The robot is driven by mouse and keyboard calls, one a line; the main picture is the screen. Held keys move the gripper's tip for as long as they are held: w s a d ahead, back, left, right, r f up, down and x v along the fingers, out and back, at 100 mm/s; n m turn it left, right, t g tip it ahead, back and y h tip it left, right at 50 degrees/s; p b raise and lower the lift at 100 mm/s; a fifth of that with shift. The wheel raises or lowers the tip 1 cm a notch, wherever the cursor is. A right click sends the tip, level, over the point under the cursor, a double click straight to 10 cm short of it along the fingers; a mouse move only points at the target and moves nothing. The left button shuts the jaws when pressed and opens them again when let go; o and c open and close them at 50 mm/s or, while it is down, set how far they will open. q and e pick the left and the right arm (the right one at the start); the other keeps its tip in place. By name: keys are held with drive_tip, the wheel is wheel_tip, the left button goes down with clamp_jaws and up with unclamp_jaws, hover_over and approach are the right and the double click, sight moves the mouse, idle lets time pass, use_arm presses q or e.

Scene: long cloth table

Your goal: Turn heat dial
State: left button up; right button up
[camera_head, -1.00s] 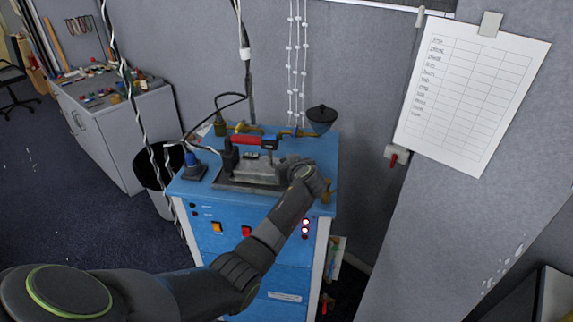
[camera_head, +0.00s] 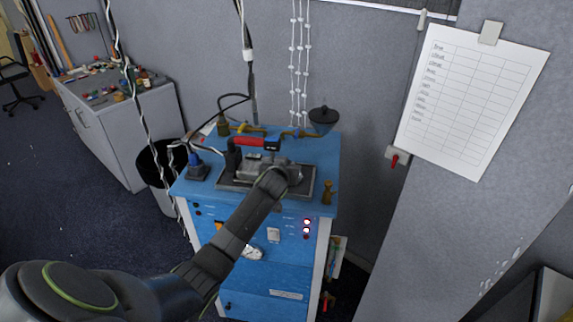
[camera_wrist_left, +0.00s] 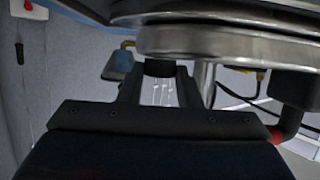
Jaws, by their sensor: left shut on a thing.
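The blue heated machine (camera_head: 263,278) stands against the partition, with a metal plate unit and a red handle (camera_head: 248,142) on top. My left arm reaches across its front, with the wrist over the metal plate (camera_head: 307,180). The fingers are hidden behind the wrist in the head view. In the left wrist view my left gripper (camera_wrist_left: 158,88) has its two fingers on either side of a short black round knob (camera_wrist_left: 158,68), which appears to be the heat dial. It sits just below round metal discs (camera_wrist_left: 230,40). My right gripper is not in view.
A brass fitting (camera_head: 328,192) stands at the machine's right front corner. Cables hang at the left near a black bin (camera_head: 153,168). A paper chart (camera_head: 470,100) hangs at the right.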

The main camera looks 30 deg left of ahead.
use_arm(q)
drive_tip(key=shift+a+m+h, duration=0.15)
drive_tip(key=shift+m+h, duration=0.45)
drive_tip(key=shift+h, duration=0.1)
drive_tip(key=shift+a+m+h, duration=0.15)
drive_tip(key=shift+m+h, duration=0.45)
drive_tip(key=shift+h, duration=0.1)
drive_tip(key=shift+m+h, duration=0.5)
drive_tip(key=shift+h, duration=0.1)
drive_tip(key=o, duration=0.9)
drive_tip(key=shift+c, duration=0.2)
drive_tip(key=shift+o, duration=0.6)
drive_tip(key=shift+d, duration=0.15)
drive_tip(key=shift+t, duration=0.3)
drive_tip(key=shift+n+y, duration=0.5)
drive_tip(key=shift+y, duration=0.1)
